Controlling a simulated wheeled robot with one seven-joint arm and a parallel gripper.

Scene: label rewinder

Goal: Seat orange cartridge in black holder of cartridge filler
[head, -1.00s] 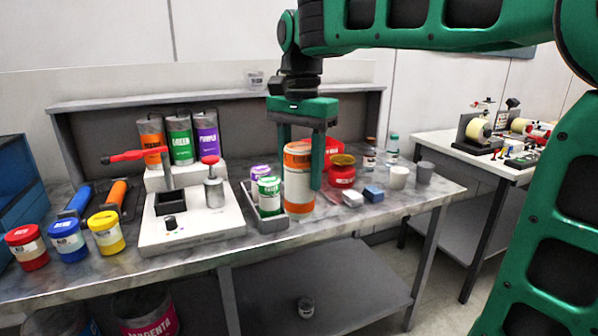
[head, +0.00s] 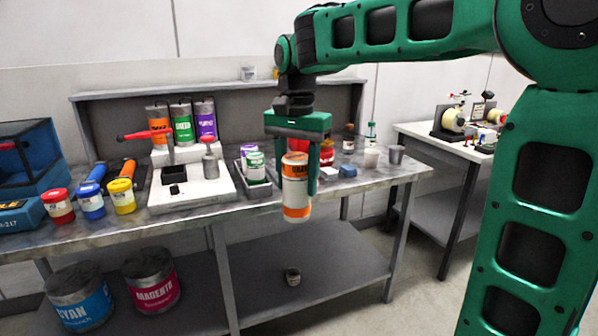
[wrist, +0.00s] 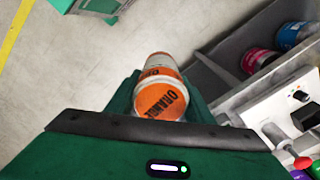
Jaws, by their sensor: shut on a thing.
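The orange cartridge (head: 296,186), orange with a white band, is upright between the fingers of my gripper (head: 293,172). My gripper is shut on it and holds it in the air in front of the bench edge. The wrist view shows the cartridge's labelled orange top (wrist: 160,98) between the green fingers. The cartridge filler (head: 190,185) is a white machine on the bench, left of my gripper. Its black holder (head: 174,175) is an open square box at the front left of the machine, and it looks empty. A red-handled lever (head: 146,135) extends above it.
A grey tray (head: 258,190) with purple and green cartridges stands right of the filler. Red, blue and yellow jars (head: 122,196) line the bench front left. Orange, green and purple canisters (head: 182,124) stand behind. Large cyan and magenta tubs sit on the lower shelf (head: 300,265).

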